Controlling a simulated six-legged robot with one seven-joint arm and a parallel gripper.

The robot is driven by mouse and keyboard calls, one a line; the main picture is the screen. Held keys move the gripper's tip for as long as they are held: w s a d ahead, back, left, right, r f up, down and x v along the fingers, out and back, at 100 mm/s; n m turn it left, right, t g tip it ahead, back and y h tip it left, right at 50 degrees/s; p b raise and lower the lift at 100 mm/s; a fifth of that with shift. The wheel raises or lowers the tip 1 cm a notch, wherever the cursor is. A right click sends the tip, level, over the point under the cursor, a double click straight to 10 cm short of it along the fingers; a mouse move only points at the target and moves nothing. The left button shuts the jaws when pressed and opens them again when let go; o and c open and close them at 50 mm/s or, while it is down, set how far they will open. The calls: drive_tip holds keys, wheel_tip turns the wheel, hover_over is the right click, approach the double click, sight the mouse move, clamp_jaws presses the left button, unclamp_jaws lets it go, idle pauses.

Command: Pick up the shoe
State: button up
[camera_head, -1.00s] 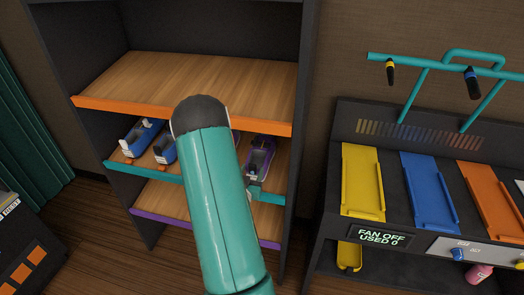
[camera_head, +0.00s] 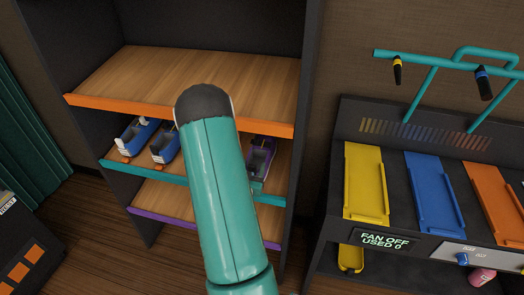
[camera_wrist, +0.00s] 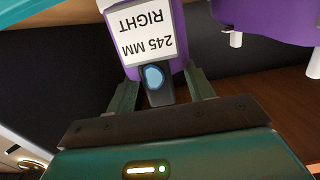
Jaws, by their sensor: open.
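A purple shoe with a white label reading "245 MM RIGHT" (camera_wrist: 151,36) is in the wrist view, its labelled end towards me. My gripper (camera_wrist: 163,84) is open, with one finger on each side of the shoe's near end. I cannot tell whether the fingers touch it. A second purple shoe (camera_wrist: 270,16) is beside it at the upper right. In the head view a purple shoe (camera_head: 261,158) shows on the middle shelf, right of my arm. My arm hides part of that shelf and most of the gripper.
Two blue shoes (camera_head: 137,133) stand at the left of the teal-edged middle shelf (camera_head: 145,172). The orange-edged top shelf (camera_head: 185,75) is empty. A dark rack with yellow, blue and orange trays (camera_head: 365,185) stands at the right. A dark box is at the lower left.

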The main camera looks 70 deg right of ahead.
clamp_jaws()
drive_tip(key=shift+r, duration=0.1)
